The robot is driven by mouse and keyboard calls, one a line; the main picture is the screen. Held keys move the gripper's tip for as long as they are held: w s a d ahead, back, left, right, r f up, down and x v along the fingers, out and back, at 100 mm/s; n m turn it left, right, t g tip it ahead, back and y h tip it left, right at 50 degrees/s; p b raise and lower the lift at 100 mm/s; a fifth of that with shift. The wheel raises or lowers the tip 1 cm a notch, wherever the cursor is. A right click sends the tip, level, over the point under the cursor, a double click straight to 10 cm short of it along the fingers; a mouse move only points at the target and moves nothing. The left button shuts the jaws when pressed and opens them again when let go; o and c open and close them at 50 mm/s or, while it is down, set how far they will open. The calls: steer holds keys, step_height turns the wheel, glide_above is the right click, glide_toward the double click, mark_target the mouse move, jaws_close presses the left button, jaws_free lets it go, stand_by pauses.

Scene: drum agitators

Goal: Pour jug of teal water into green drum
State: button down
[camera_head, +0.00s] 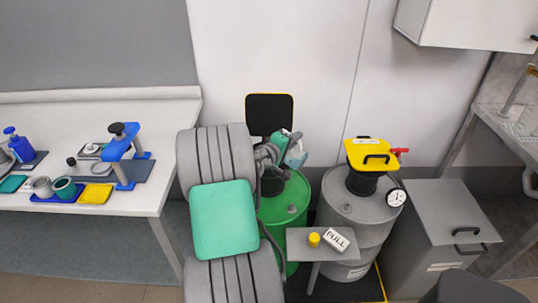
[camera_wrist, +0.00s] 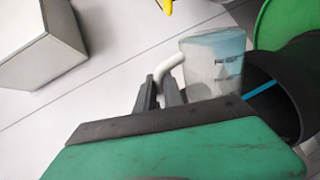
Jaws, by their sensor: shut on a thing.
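The jug (camera_wrist: 212,65) is pale and translucent with a teal tint and a white handle (camera_wrist: 168,66). My gripper (camera_wrist: 162,84) is shut on that handle. In the head view, the jug (camera_head: 296,152) is beside and above the open black neck of the green drum (camera_head: 296,192), partly hidden by my arm. In the wrist view, the black neck (camera_wrist: 300,75) is close to the jug's right side, and a thin blue line (camera_wrist: 262,89) shows at its mouth. I cannot tell whether that line is water, nor the jug's exact tilt.
A black lid (camera_head: 269,114) with yellow edging stands up behind the green drum. A grey drum (camera_head: 350,220) with a yellow lid (camera_head: 372,154) and gauge stands to the right. A small stand (camera_head: 305,246) holds a FULL sign and yellow button. A cluttered workbench (camera_head: 140,195) is at left.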

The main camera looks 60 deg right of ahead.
steer(key=shift+w, duration=0.2)
steer(key=shift+w+d+r+n+p, duration=0.15)
steer(key=shift+w+r+n+p, duration=0.3)
steer(key=shift+w+n+p, duration=0.05)
